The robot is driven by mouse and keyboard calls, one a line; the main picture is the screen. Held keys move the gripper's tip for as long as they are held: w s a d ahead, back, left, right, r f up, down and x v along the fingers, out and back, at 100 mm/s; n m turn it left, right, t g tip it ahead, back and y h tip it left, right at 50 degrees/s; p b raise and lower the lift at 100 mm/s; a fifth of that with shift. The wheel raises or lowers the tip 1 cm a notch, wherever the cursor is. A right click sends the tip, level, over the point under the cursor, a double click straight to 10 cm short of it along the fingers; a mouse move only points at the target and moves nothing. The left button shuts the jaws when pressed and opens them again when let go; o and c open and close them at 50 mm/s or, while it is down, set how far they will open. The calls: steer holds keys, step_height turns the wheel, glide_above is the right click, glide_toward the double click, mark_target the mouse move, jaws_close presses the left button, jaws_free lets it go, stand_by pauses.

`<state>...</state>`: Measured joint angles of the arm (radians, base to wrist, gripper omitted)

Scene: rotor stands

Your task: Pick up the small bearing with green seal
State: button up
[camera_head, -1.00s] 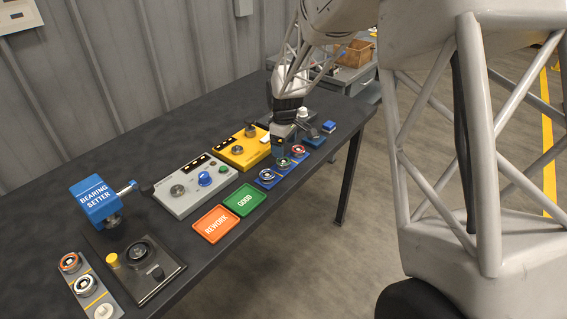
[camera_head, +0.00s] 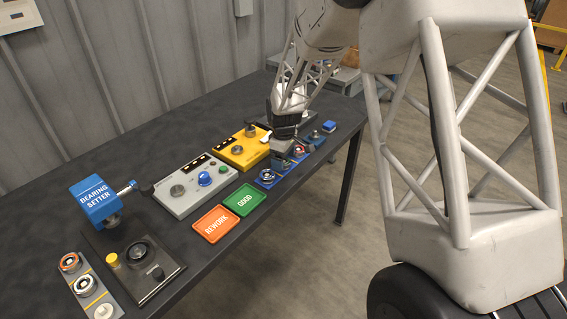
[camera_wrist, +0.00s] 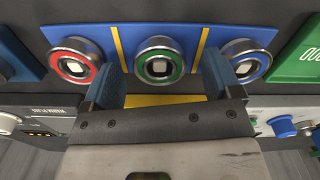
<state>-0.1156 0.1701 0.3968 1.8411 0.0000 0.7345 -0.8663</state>
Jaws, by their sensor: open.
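The small bearing with green seal (camera_wrist: 160,62) sits in the middle of a blue holder (camera_wrist: 118,40) in the wrist view, a metal ring with a green band around a pale square centre. A red-sealed bearing (camera_wrist: 76,62) is left of it and a blue-sealed bearing (camera_wrist: 245,60) right of it. My gripper (camera_wrist: 161,72) is open, with one blue finger on each side of the green-sealed bearing. I cannot tell whether the fingers touch it. In the head view my gripper (camera_head: 281,149) is low over the holder and largely hides the green-sealed bearing.
The green GOOD tray (camera_head: 244,200) and orange REWORK tray (camera_head: 219,223) lie left of the holder along the table's front edge. A yellow device (camera_head: 243,150) and a grey device (camera_head: 193,184) stand behind. The blue bearing setter (camera_head: 94,200) is at left.

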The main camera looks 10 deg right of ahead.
steer(key=shift+f, duration=0.25)
steer(key=shift+c, duration=0.5)
steer(key=c, duration=1)
